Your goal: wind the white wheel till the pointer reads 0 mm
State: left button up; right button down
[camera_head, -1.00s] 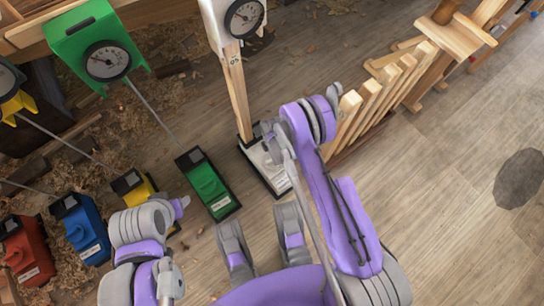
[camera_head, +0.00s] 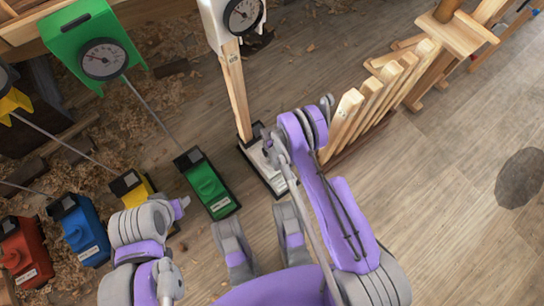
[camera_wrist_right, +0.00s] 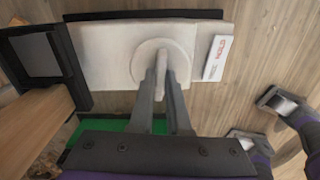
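The white unit's base (camera_head: 264,166) lies on the floor, with a wooden post rising behind it to a white gauge box with a round dial (camera_head: 243,16). The dial's pointer is too small for me to read. In the right wrist view the white wheel (camera_wrist_right: 141,62) is a disc with a raised grip bar, on the flat white top of the base. My right gripper (camera_wrist_right: 162,78) has its fingers on either side of that bar, closed against it as far as I can see. In the head view my right arm hides the wheel.
A green unit (camera_head: 208,187) with its own green gauge (camera_head: 102,58) stands left of the white one. Yellow, blue (camera_head: 80,230) and red (camera_head: 24,252) units stand further left. A row of upright wooden slats (camera_head: 365,106) stands close on the right.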

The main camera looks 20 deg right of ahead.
jog(key=shift+m, duration=0.4)
jog(key=m, duration=0.5)
jog(key=shift+m, duration=0.3)
jog(key=m, duration=0.5)
jog(key=shift+m, duration=0.4)
dwell(0.4)
jog(key=c, duration=0.9)
grip_release()
jog(key=shift+r, duration=0.1)
notch_tip(320, 180, up, 11)
jog(key=p, duration=0.3)
jog(key=shift+f, duration=0.2)
